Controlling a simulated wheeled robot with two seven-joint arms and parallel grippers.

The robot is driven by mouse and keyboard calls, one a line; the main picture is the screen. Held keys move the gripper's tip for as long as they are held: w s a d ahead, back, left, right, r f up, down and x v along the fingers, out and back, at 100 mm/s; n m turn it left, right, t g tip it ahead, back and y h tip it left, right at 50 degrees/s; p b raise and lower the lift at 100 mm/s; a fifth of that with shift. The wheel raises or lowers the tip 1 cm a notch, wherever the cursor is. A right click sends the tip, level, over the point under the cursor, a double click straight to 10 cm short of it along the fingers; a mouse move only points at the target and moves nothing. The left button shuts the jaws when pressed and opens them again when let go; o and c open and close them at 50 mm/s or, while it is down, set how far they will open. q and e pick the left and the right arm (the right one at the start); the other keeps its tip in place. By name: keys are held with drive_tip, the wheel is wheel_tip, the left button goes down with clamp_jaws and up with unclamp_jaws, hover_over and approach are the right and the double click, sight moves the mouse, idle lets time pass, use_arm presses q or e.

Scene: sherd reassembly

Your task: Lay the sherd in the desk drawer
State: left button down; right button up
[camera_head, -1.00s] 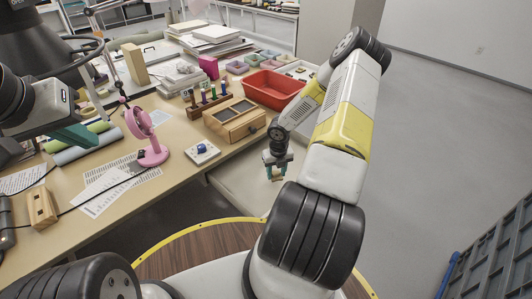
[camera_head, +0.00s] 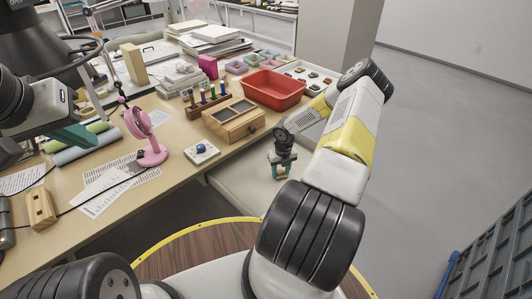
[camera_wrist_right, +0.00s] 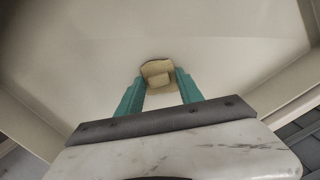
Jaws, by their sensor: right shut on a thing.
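The tan sherd (camera_wrist_right: 157,72) sits between the teal fingertips of my right gripper (camera_wrist_right: 160,88), which is shut on it. In the head view my right gripper (camera_head: 281,171) points down over the pale open desk drawer (camera_head: 232,181) at the desk's front edge. In the wrist view the drawer's pale floor (camera_wrist_right: 80,50) lies below the sherd, with its walls at left and right. I cannot tell whether the sherd touches the floor. My left gripper (camera_head: 72,137) is over the desk at the left, its fingertips unclear.
A blue-grey crate (camera_head: 492,250) stands on the floor at right. The drawer floor around the gripper looks clear.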

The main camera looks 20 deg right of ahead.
drive_tip(key=o, duration=1.4)
wheel_tip(320, 180, up, 11)
drive_tip(key=s, duration=0.1)
wheel_tip(320, 180, up, 14)
drive_tip(key=m+h, duration=0.2)
drive_tip(key=m, duration=0.4)
hover_over(281, 176)
drive_tip(key=s+a, duration=0.2)
drive_tip(key=a, duration=0.1)
drive_tip(key=s+a+r+m+t, duration=0.1)
drive_tip(key=s+a+r+m, duration=0.2)
drive_tip(key=r+m, duration=0.4)
drive_tip(key=s+a+r+m, duration=0.4)
drive_tip(key=r, duration=0.5)
drive_tip(key=shift+s+a+r+m+t+y, duration=0.7)
drive_tip(key=shift+s+a+r+m, duration=1.25)
drive_tip(key=shift+s+m, duration=0.85)
drive_tip(key=shift+s+a+r+m+t+y, duration=0.7)
drive_tip(key=shift+s+a+r+m, duration=1.2)
drive_tip(key=shift+s+m, duration=0.85)
drive_tip(key=shift+s+a+r+m+t+y, duration=0.7)
drive_tip(key=shift+s+a+r+m, duration=1.5)
drive_tip(key=shift+m, duration=0.95)
